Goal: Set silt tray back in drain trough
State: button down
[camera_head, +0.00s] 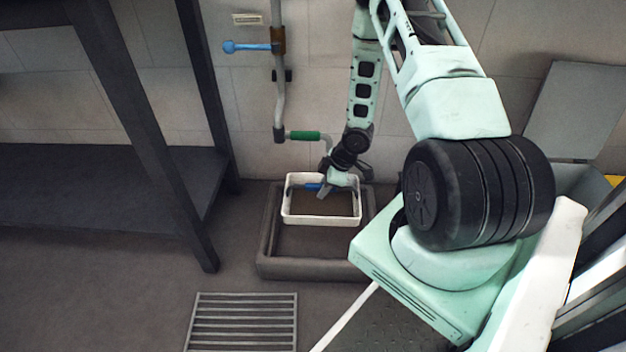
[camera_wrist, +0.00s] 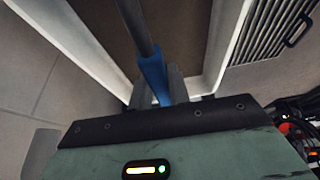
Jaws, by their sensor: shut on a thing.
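The silt tray (camera_head: 318,220) is a white rectangular tray with a brown inside, and a bar with a blue grip (camera_head: 307,186) spans it. My gripper (camera_head: 324,188) reaches down from the wall side and is shut on this blue grip; the wrist view shows the fingers on both sides of the blue grip (camera_wrist: 152,78), between the tray's white walls (camera_wrist: 226,45). The drain trough (camera_head: 315,270) is a dark grey, low-walled basin on the floor. The tray appears over its back part, roughly level; I cannot tell whether it touches the trough.
A slatted grate (camera_head: 241,318) lies on the floor in front of the trough. A dark bench (camera_head: 105,185) stands at the left. A pipe (camera_head: 281,95) with a blue lever (camera_head: 246,47) and green handle (camera_head: 303,135) runs down the wall behind. A lidded bin (camera_head: 570,180) stands at the right.

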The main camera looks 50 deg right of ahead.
jog(key=shift+w, duration=0.35)
jog(key=shift+f+b, duration=7.65)
jog(key=shift+f, duration=0.95)
jog(key=shift+f, duration=0.2)
jog(key=c, duration=1.3)
grip_release()
jog(key=shift+o, duration=0.2)
jog(key=shift+r, duration=0.1)
